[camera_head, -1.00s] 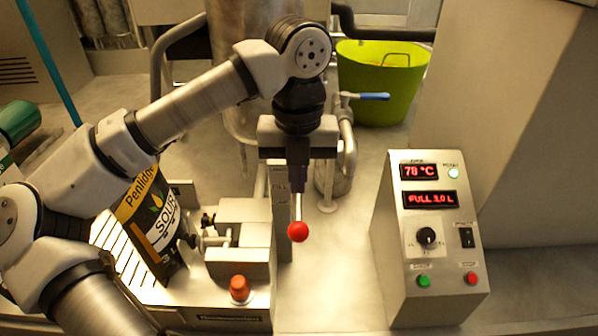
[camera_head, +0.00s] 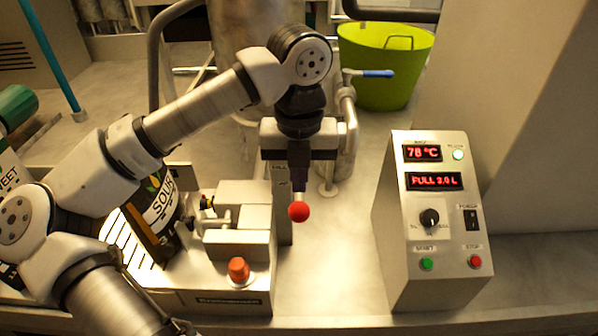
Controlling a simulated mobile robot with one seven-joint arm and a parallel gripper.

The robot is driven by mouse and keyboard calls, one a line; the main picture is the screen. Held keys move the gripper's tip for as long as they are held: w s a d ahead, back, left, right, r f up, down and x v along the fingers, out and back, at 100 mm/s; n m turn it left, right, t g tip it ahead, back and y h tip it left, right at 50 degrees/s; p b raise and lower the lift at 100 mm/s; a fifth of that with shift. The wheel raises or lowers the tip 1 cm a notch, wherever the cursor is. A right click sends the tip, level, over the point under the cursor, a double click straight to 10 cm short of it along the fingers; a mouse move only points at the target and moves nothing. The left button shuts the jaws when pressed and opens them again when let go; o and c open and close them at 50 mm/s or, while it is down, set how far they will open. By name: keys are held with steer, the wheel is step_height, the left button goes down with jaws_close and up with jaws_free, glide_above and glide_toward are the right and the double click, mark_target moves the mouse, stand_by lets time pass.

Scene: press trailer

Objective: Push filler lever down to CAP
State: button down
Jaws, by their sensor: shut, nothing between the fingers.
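The filler lever shows in the head view as a red ball knob (camera_head: 299,212) on a short metal rod, at the right side of the filler. My gripper (camera_head: 299,180) is shut and points down, directly above the red knob. The fingertips overlap the rod in this view, and I cannot tell if they touch it. A marked upright plate (camera_head: 283,205) stands behind the lever. Its lettering is partly hidden by my gripper, and no CAP mark is readable. The filler body (camera_head: 238,215) is a grey metal block with a dark-labelled SOUR pouch (camera_head: 160,215) at its left.
A control box (camera_head: 432,235) at right reads 78 °C and FULL 3.0 L, with green and red buttons. An orange button (camera_head: 239,269) sits on the filler base. A green tub (camera_head: 385,65) and a blue-handled valve (camera_head: 372,73) are behind. Bench between filler and control box is clear.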

mark_target(299, 204)
steer(key=shift+f+b, duration=1.35)
steer(key=shift+f, duration=1.9)
steer(key=shift+w+f+b, duration=0.25)
steer(key=shift+f+b, duration=0.75)
steer(key=shift+b, duration=0.1)
steer(key=shift+w+f+b, duration=0.25)
steer(key=shift+f+b, duration=0.75)
steer(key=shift+b, duration=0.05)
steer(key=shift+r, duration=0.2)
step_height(299, 204, up, 10)
steer(key=p, duration=0.5)
